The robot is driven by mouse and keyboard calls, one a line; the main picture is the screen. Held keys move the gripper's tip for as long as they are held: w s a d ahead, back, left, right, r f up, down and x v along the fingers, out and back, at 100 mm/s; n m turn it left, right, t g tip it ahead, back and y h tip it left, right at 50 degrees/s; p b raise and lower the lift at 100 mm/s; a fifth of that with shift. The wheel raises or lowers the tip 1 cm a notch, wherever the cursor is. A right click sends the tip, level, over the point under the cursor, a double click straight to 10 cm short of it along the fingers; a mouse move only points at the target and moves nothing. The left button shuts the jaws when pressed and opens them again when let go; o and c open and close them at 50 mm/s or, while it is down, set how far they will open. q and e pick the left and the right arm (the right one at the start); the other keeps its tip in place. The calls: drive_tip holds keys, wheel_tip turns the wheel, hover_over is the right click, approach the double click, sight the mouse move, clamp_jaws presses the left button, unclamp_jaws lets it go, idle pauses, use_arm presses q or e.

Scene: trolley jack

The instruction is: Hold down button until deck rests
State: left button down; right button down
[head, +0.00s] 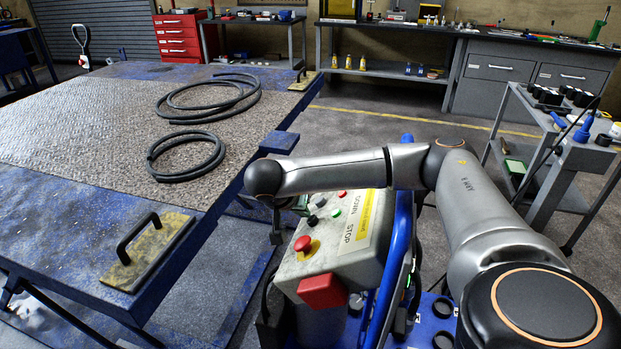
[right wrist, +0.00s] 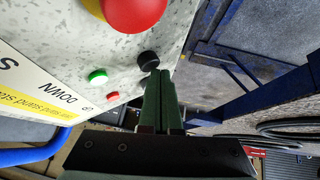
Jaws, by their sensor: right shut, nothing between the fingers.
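The control box (head: 345,262) is pale and speckled, with a yellow-and-white label reading DOWN and STOP. It carries a red mushroom button (head: 303,244), a black button (head: 312,220), a green button (head: 336,212) and a small red button (head: 342,193). My right gripper (right wrist: 163,76) is shut and empty, its green fingertips right beside the black button (right wrist: 148,60) in the right wrist view. I cannot tell whether they touch or press anything. The blue deck (head: 60,215) with its textured top stands raised at the left in the head view. My left gripper is out of view.
Two coils of dark hose (head: 210,97) lie on the deck. A black handle (head: 138,238) stands at its near corner. A blue rail (head: 392,262) runs beside the control box. A grey trolley (head: 560,150) stands right; the floor behind is mostly clear.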

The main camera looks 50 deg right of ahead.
drive_tip(key=shift+w+a+r, duration=0.15)
drive_tip(key=shift+w+r, duration=0.15)
drive_tip(key=shift+r, duration=0.15)
drive_tip(key=w+r+p, duration=0.1)
drive_tip(key=a+r+p, duration=0.1)
drive_tip(key=w+r+p, duration=0.1)
drive_tip(key=r, duration=0.1)
drive_tip(key=shift+w+a, duration=0.25)
drive_tip(key=shift+w, duration=0.1)
drive_tip(key=shift+f, duration=0.1)
idle(1.3)
